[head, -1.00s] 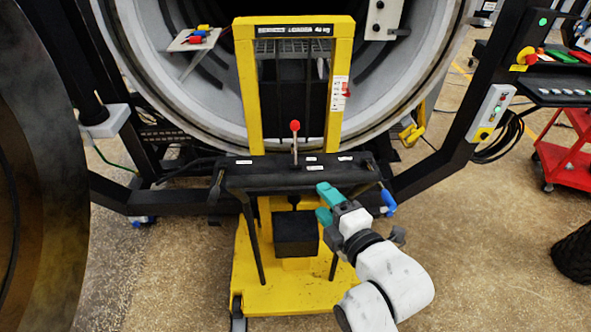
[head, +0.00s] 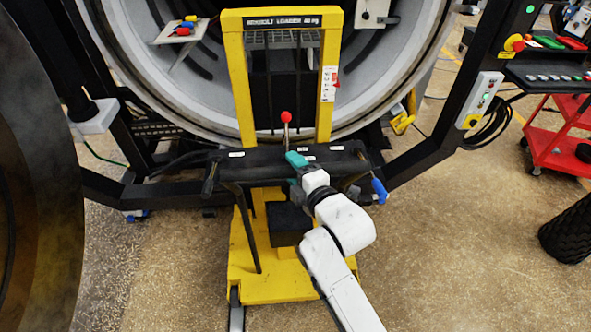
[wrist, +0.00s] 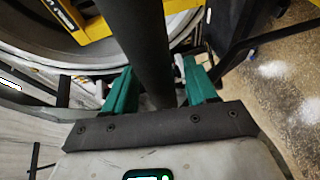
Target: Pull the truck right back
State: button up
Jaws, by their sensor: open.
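The truck is a yellow loader (head: 234,85) with an upright mast frame, a yellow base and a black crossbar (head: 240,163) at its near side. It stands upright in front of the round furnace opening. My gripper (head: 297,168) is at the crossbar, right of its middle. In the wrist view, the teal fingers of my gripper (wrist: 158,90) are open on either side of a thick black bar (wrist: 140,40), which runs between them. Whether they touch it I cannot tell. My arm hides part of the crossbar and the base.
The furnace mouth (head: 120,75) is behind the truck, with black frame legs on both sides. A round furnace door (head: 45,200) stands at the left. A red cart (head: 560,150) and a black wheel (head: 572,230) are at the right.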

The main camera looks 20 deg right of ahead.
jog(key=shift+c, duration=0.2)
grip_shut()
jog(key=shift+f, duration=0.15)
dwell(0.3)
